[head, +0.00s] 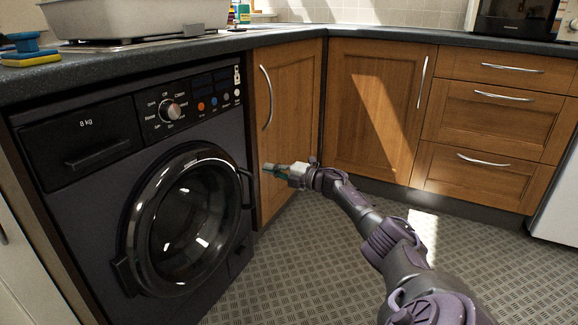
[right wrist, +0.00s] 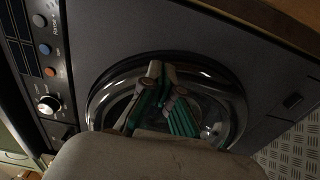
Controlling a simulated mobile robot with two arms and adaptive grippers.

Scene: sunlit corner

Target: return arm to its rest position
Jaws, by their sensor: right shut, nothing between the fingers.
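My right arm (head: 385,240) reaches in from the lower right in the head view. Its gripper (head: 268,168) is shut and empty, in front of the narrow wooden cabinet door and close to the right edge of the washing machine. In the right wrist view the gripper's green-padded fingers (right wrist: 160,98) show against the washer's round door. The washing machine (head: 90,215) is dark, and its round door (head: 185,222) looks closed. I cannot tell from these views whether the fingers touch the door handle. My left gripper is not in view.
Wooden cabinets (head: 370,110) and drawers (head: 490,120) line the corner under a dark worktop (head: 110,68). A microwave (head: 515,18) stands at the back right.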

